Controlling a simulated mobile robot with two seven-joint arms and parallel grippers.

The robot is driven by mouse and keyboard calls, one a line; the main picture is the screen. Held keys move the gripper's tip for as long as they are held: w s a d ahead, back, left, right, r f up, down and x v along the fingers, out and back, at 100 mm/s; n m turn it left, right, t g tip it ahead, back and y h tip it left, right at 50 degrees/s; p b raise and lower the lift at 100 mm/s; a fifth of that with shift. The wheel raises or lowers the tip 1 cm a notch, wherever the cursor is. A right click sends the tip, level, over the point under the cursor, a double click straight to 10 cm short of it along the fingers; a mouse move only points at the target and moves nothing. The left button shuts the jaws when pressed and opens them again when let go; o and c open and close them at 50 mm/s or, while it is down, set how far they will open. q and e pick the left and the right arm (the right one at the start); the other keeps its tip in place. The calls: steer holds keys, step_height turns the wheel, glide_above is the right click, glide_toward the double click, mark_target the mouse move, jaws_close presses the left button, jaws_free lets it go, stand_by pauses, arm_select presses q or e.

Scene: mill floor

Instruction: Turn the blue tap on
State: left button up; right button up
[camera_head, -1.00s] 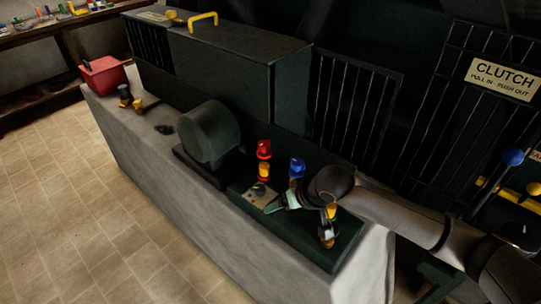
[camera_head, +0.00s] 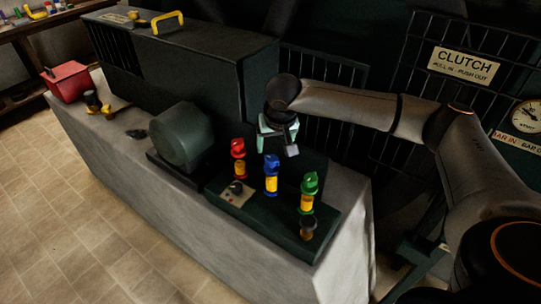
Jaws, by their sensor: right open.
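The blue tap (camera_head: 271,174) stands upright in the middle of a row of three taps on a dark green base plate. It has a blue top and a yellow band. The red tap (camera_head: 238,158) is to its left and the green tap (camera_head: 309,192) to its right. My right gripper (camera_head: 285,150) is open and empty. In the picture it shows above and slightly right of the blue tap, apart from it. My left gripper is not in view.
A control plate with a dark knob (camera_head: 235,188) lies in front of the taps. A green rounded motor housing (camera_head: 182,138) stands to their left. A red box (camera_head: 66,84) sits at the bench's far left. Barred guards (camera_head: 325,100) stand behind.

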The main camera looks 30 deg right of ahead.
mark_target(272, 158)
steer(key=x, duration=0.7)
steer(key=shift+w+f, duration=0.15)
steer(key=shift+f, duration=0.15)
steer(key=shift+c, duration=0.3)
jaws_close()
